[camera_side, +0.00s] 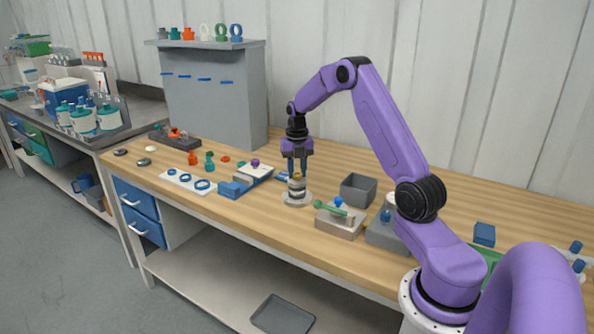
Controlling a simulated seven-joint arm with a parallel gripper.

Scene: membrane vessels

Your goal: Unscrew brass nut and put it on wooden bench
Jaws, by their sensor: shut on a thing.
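My gripper (297,166) points straight down over a small upright vessel (297,190) on a round pale base (296,200). Its fingers are closed around the top of this vessel, where a brass-coloured band shows. The brass nut itself is too small to tell apart from the fingers and the vessel. The wooden bench (255,232) runs under the vessel and has bare wood in front of it.
A blue block (233,190) and a white plate with blue rings (188,182) lie to the left. A grey block with a green-handled tool (340,220) and an open grey bin (358,188) stand close on the right. A grey shelf unit (212,95) stands behind.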

